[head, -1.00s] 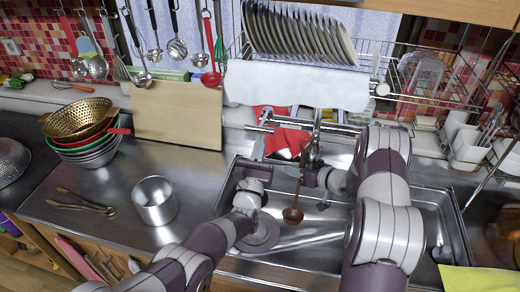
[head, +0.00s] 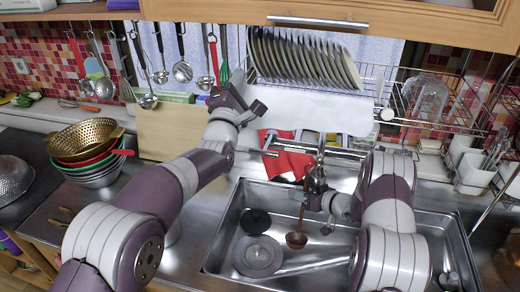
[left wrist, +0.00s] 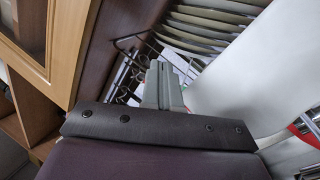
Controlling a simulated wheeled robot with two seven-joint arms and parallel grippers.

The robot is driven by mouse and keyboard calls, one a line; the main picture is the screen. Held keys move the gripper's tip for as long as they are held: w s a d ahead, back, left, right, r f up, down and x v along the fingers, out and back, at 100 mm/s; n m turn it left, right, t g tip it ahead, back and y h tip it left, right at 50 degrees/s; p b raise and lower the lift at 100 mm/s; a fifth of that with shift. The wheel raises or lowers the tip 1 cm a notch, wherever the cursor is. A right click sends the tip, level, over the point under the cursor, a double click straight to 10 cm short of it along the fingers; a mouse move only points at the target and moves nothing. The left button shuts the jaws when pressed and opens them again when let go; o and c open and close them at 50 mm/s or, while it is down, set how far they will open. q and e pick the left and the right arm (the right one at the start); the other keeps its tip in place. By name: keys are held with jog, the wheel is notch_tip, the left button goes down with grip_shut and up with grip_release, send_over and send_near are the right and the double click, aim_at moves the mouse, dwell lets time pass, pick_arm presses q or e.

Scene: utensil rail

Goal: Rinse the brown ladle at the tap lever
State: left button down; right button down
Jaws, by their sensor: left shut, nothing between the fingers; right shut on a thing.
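The brown ladle (head: 297,240) hangs upright in the head view, bowl down inside the sink (head: 222,235), its handle rising beside the metal tap (head: 318,172). My right gripper (head: 313,200) is shut on its handle, close to the tap; the fingertips are partly hidden. The tap lever is hard to tell apart from the tap body and the gripper. I cannot tell whether water is running. My left gripper (head: 256,108) is raised behind the sink's left side, in front of the white cloth. In the left wrist view its grey fingers (left wrist: 165,85) are together and empty.
Utensils hang from the rail above a wooden board (head: 165,130) at the back left. A dish rack with plates (head: 300,60) stands behind my left gripper. Stacked bowls (head: 88,160) stand on the left counter. A red cloth (head: 285,163) hangs behind the sink.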

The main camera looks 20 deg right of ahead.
pick_arm(q)
jog(key=s+d+f+m+g+y, duration=0.25)
jog(key=s+m+g, duration=0.45)
jog(key=m, duration=0.9)
jog(key=m+g+y, duration=0.3)
jog(key=m+g, duration=0.1)
jog(key=m, duration=0.3)
send_near(268, 144)
jog(key=shift+w+f, duration=0.25)
jog(key=shift+f, duration=0.45)
jog(key=shift+w+f, duration=0.25)
jog(key=shift+f, duration=0.5)
